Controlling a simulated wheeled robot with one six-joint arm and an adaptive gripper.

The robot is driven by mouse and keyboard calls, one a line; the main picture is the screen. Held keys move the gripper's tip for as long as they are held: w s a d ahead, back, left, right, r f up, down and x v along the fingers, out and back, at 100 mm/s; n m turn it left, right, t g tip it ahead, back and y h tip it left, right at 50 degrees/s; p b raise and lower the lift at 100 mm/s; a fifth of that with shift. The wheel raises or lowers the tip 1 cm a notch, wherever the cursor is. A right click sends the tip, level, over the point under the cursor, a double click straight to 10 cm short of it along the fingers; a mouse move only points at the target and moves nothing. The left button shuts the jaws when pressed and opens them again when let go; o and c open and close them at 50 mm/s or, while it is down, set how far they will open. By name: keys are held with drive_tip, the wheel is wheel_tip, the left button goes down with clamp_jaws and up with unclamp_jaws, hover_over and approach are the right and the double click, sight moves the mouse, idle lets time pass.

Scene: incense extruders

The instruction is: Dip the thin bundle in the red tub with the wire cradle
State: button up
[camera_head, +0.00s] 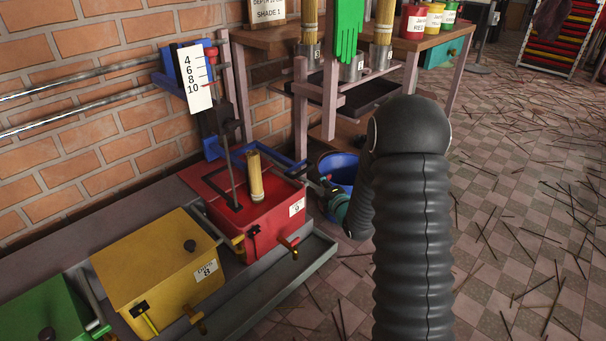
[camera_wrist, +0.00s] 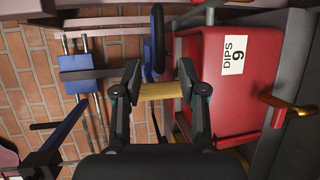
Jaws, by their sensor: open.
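The red tub (camera_head: 270,222), labelled 9, stands at the end of the row in the head view. Its red side and "DIPS 9" label also show in the wrist view (camera_wrist: 225,105). A tan bundle (camera_head: 255,176) stands upright at its top. In the wrist view the bundle (camera_wrist: 162,91) appears between the fingers (camera_wrist: 163,88); contact is unclear.
A yellow tub (camera_head: 160,255) and a green tub (camera_head: 45,310) stand at left. A scale board (camera_head: 198,92) is above the red tub. A blue bucket (camera_head: 338,168) is behind my gripper. The bench (camera_head: 265,35) holds more bundles in metal cups. Sticks litter the floor.

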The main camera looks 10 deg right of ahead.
sight(305, 169)
drive_tip(key=x, duration=1.1)
drive_tip(key=shift+w+a+f, duration=0.1)
drive_tip(key=shift+w+a, duration=0.2)
drive_tip(key=shift+a, duration=0.05)
clamp_jaws()
